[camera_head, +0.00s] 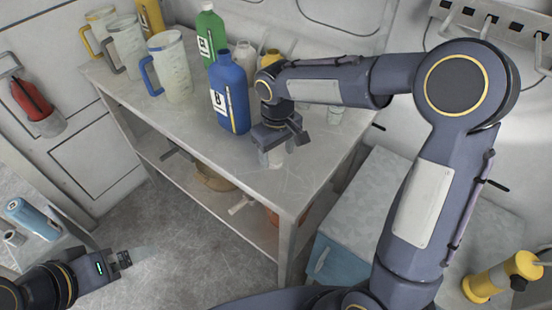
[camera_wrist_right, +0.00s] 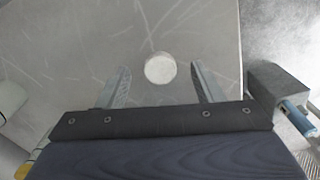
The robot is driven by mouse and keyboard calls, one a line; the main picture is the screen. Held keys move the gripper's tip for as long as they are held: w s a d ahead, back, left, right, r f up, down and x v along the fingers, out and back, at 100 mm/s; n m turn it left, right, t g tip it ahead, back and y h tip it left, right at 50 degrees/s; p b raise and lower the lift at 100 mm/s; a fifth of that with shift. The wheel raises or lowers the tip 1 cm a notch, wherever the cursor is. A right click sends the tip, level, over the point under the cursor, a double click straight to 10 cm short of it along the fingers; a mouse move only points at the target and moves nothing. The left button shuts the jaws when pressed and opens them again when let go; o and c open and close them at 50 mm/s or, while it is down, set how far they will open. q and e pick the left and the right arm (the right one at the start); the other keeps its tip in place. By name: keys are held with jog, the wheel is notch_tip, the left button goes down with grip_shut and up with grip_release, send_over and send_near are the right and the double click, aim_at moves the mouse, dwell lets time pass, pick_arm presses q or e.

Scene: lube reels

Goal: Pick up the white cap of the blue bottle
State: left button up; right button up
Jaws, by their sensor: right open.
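The white cap (camera_wrist_right: 160,68) shows in the wrist view as a pale round disc over the tabletop, between the two fingers of my right gripper (camera_wrist_right: 160,80) and apart from both. My right gripper is open. In the head view my right gripper (camera_head: 279,140) is low over the table near its front corner, with a whitish piece (camera_head: 275,158) just below it, partly hidden by the fingers. The blue bottle (camera_head: 230,94) stands upright on the table, left of my right gripper. My left gripper (camera_head: 122,260) is at lower left, over the floor and away from the table.
The table (camera_head: 190,130) holds several jugs, such as one with a blue handle (camera_head: 173,72), and a green bottle (camera_head: 210,32) behind the blue one. A pale cabinet (camera_head: 365,205) stands to the right. The tabletop's front part is clear.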

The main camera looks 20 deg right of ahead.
jog(key=shift+f, duration=0.8)
jog(key=c, duration=1.1)
jog(key=shift+r, duration=0.1)
